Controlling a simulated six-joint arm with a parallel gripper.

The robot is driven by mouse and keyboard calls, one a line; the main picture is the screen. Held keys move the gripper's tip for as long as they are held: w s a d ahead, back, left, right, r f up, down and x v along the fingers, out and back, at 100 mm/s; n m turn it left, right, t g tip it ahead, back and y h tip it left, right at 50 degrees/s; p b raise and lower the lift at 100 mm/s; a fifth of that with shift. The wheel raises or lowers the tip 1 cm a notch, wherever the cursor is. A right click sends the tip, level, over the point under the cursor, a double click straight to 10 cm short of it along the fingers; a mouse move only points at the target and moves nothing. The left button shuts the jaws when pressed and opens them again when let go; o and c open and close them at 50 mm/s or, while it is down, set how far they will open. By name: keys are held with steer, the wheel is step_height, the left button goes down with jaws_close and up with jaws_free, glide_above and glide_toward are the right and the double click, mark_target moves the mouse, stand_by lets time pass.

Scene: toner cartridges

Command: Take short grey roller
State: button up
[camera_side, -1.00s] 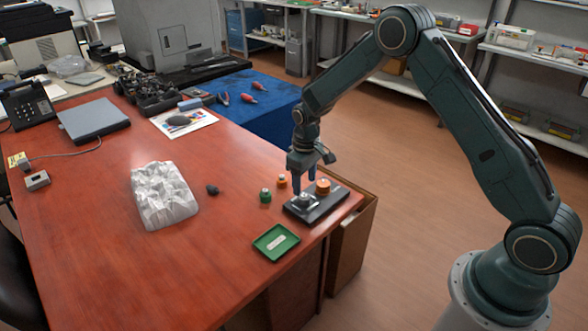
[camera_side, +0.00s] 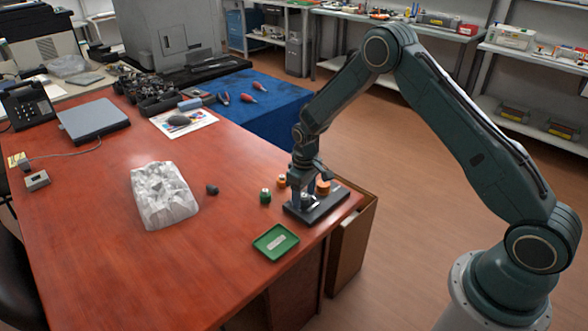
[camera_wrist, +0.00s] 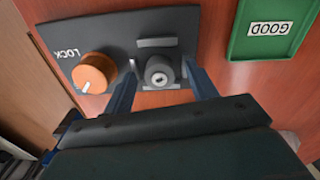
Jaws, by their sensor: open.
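The short grey roller (camera_wrist: 159,72) stands upright in a dark fixture plate (camera_wrist: 125,30), seen end-on with a pale centre. In the side view my fingers largely cover the roller on the plate (camera_side: 322,212). My gripper (camera_wrist: 163,74) is open, with one blue finger at the left of the roller and one at the right. I cannot tell whether either finger touches it. In the side view my gripper (camera_side: 303,198) is low over the plate. An orange knob (camera_wrist: 94,73) beside the word LOCK sits on the plate, left of my left finger.
A green tray labelled GOOD (camera_wrist: 235,40) lies beside the plate; the side view shows it too (camera_side: 256,244). Small green (camera_side: 265,197) and orange (camera_side: 282,182) parts and a dark lump (camera_side: 212,189) stand nearby. A crumpled clear bag (camera_side: 163,196) lies farther left. The table edge is close.

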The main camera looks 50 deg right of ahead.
mark_target(303, 195)
steer(key=shift+c, duration=0.3)
steer(key=c, duration=1.1)
steer(key=shift+r, duration=0.1)
step_height(303, 195, up, 20)
steer(key=shift+f, duration=0.1)
steer(key=shift+a+f, duration=0.1)
stand_by(0.4)
